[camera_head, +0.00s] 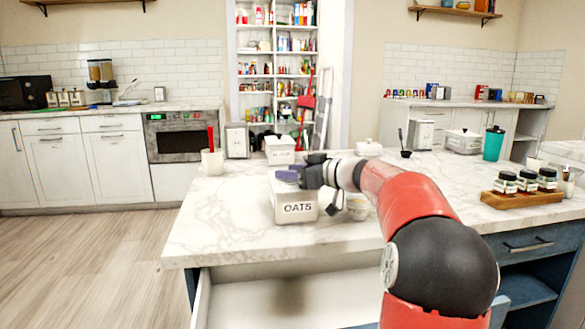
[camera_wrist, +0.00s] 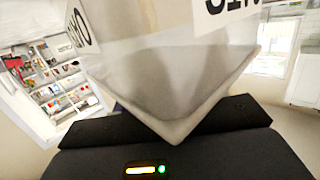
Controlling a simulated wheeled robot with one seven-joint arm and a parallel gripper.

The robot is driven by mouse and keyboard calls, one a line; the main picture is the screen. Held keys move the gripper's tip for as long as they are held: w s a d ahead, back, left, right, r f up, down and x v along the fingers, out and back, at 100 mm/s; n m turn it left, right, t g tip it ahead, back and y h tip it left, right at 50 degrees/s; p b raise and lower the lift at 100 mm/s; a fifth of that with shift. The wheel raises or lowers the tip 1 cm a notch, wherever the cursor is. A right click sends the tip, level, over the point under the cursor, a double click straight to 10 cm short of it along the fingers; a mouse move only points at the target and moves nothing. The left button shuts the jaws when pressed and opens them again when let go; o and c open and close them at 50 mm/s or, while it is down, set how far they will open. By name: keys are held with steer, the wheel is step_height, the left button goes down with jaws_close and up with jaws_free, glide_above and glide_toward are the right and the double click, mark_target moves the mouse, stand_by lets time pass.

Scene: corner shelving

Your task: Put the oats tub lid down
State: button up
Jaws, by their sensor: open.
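The oats tub (camera_head: 295,209) is a pale, square-sided tub labelled OATS, standing upright near the front of the marble island. My gripper (camera_head: 290,176) is at its top, with purple fingertips over the tub's upper left edge. The jaws are open. In the wrist view the tub (camera_wrist: 185,85) fills the middle, upside down, one corner close to the dark gripper body and lettering on two faces. I cannot make out the lid as a separate piece; my gripper covers much of the tub's top.
A drawer (camera_head: 235,306) stands open below the island's front edge. A white container (camera_head: 280,144) and a cup with a red utensil (camera_head: 212,162) stand behind. A glass jar (camera_head: 357,207) is right of the tub. The marble top (camera_head: 215,225) is clear at left.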

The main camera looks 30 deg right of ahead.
steer(key=b+v, duration=0.1)
steer(key=v, duration=0.1)
steer(key=b+v, duration=0.1)
steer(key=v, duration=0.2)
steer(key=f+b+v, duration=0.1)
steer(key=b+v, duration=0.1)
steer(key=shift+s, duration=0.4)
steer(key=b, duration=0.3)
steer(key=shift+d+f+b, duration=0.1)
steer(key=shift+f+b, duration=0.15)
steer(key=shift+b, duration=0.15)
steer(key=shift+w+r+b, duration=0.1)
steer(key=shift+b, duration=1.15)
steer(key=shift+r+b, duration=0.35)
steer(key=shift+b, duration=0.9)
steer(key=shift+a+r, duration=0.2)
steer(key=shift+r, duration=0.05)
steer(key=shift+w+a+r, duration=0.1)
steer(key=shift+w+a, duration=0.1)
steer(key=shift+w, duration=0.1)
steer(key=x, duration=0.3)
steer(key=p+x, duration=0.1)
steer(key=x, duration=0.3)
steer(key=shift+w+d, duration=0.1)
steer(key=shift+d, duration=0.15)
